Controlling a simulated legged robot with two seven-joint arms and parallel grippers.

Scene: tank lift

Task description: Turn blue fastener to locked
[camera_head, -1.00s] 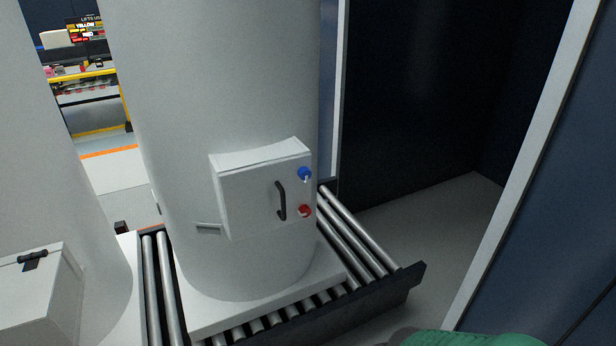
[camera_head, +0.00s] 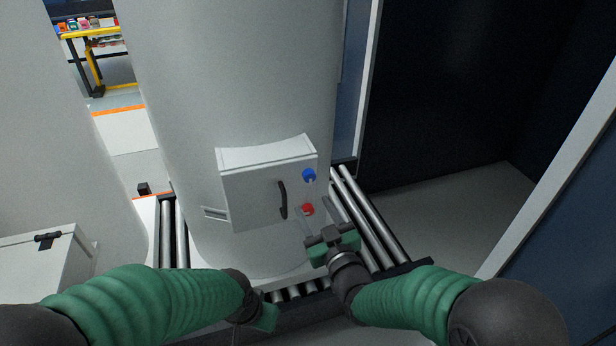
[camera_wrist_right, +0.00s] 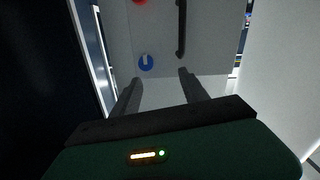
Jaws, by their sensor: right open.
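The blue fastener (camera_head: 309,175) is a round knob on the right part of the white box's front, above the red fastener (camera_head: 307,209). In the right wrist view the blue fastener (camera_wrist_right: 146,62) shows a pale mark, and the picture is turned over, with the red fastener (camera_wrist_right: 140,1) above it. My right gripper (camera_head: 315,208) is open and empty, below the blue fastener and close to the red one. Its two fingers (camera_wrist_right: 160,77) show apart, just short of the blue fastener in the picture. My left gripper (camera_head: 264,316) is low in the middle, its jaws unclear.
The white box (camera_head: 260,195) with a dark handle (camera_head: 283,200) is fixed to a large white tank (camera_head: 235,80). The tank stands over a roller conveyor (camera_head: 375,225). Another tank is at the left. Open floor (camera_head: 450,190) lies to the right.

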